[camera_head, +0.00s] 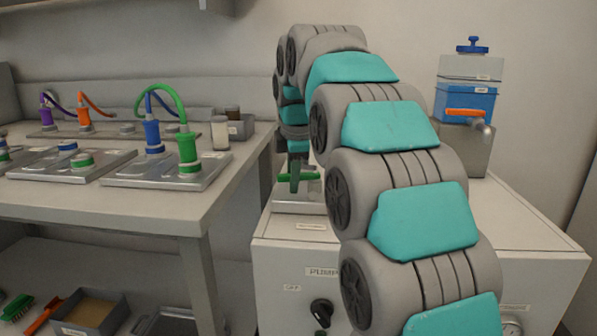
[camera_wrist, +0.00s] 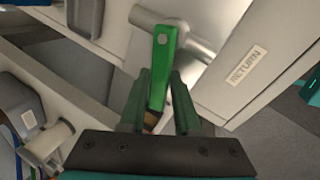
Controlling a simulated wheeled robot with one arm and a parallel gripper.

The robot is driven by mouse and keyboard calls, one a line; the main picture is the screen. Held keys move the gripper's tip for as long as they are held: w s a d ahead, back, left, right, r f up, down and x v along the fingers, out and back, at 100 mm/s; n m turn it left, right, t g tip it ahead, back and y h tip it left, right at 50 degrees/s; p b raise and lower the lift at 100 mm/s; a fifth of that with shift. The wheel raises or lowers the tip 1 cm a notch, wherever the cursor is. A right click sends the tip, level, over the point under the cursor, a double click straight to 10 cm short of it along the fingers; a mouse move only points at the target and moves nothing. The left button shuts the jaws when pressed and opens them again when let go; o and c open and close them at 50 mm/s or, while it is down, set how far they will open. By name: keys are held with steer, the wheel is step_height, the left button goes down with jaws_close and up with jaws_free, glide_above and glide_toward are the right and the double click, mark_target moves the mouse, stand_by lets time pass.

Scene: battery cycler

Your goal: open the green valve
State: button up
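The green valve handle (camera_wrist: 167,70) shows in the wrist view as a bright green lever on a grey metal pipe body (camera_wrist: 184,38). My gripper (camera_wrist: 159,74) has its two dark green fingers apart, one on each side of the lever's near part. A gap shows between the lever and the right finger; the left finger is very close to it, and I cannot tell whether they touch. In the head view the green handle (camera_head: 310,176) sits low on the pump cabinet's left top, and my gripper (camera_head: 294,188) points down at it, partly hidden by my arm.
The white pump cabinet (camera_head: 280,258) carries a RETURN label (camera_wrist: 246,65) and a black knob (camera_head: 321,312). An orange-handled valve (camera_head: 465,114) and blue container (camera_head: 466,103) stand at its back right. A bench (camera_head: 215,205) with battery plates and cables is on the left.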

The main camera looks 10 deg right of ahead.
steer(key=s+n+y, duration=0.1)
steer(key=n, duration=0.1)
steer(key=shift+s+n, duration=0.15)
steer(key=shift+n, duration=0.15)
